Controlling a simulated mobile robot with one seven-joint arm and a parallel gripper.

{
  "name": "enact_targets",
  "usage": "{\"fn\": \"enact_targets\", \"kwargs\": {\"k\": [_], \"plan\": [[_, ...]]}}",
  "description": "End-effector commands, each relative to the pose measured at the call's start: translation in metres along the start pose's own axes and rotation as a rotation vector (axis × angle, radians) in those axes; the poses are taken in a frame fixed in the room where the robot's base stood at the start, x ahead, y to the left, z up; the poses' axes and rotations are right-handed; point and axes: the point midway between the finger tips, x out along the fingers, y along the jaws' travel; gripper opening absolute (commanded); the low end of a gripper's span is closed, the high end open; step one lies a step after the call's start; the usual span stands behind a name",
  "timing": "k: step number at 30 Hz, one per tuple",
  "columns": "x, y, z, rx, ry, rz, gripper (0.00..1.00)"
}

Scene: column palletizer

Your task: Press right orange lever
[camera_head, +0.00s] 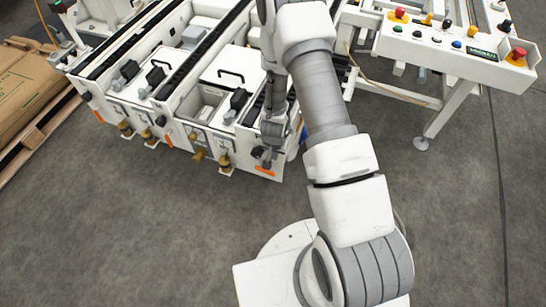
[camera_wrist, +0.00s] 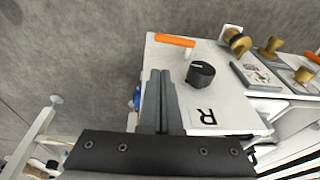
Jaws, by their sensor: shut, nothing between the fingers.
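The right orange lever (camera_wrist: 175,40) sticks out from the edge of a white panel in the wrist view. It also shows in the head view (camera_head: 265,171) at the machine's lower right corner. My gripper (camera_wrist: 160,75) is shut and empty, its dark fingertips over the panel, close to the lever but apart from it in the picture. In the head view my gripper (camera_head: 268,150) hangs just above the lever. A black knob (camera_wrist: 201,74) and a letter R (camera_wrist: 207,117) are on the panel beside the fingers.
Brass fittings (camera_wrist: 270,48) and another orange lever (camera_wrist: 312,57) lie to the right. A control panel (camera_head: 450,40) with coloured buttons stands at the upper right. The grey floor in front is clear.

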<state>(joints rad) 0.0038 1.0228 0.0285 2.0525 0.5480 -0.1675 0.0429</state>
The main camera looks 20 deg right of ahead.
Motion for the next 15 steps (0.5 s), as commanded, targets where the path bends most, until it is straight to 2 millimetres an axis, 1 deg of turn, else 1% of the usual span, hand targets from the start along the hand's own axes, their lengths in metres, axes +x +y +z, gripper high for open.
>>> {"fn": "enact_targets", "kwargs": {"k": [1, 9, 12, 15], "plan": [[0.016, 0.001, 0.001, 0.002, -0.002, 0.001, 0.0], [0.074, 0.001, 0.001, 0.0, -0.001, 0.001, 0.0], [0.089, -0.002, 0.007, -0.001, -0.001, 0.0, 0.0], [0.099, -0.004, 0.012, -0.001, -0.001, 0.0, 0.0]]}}
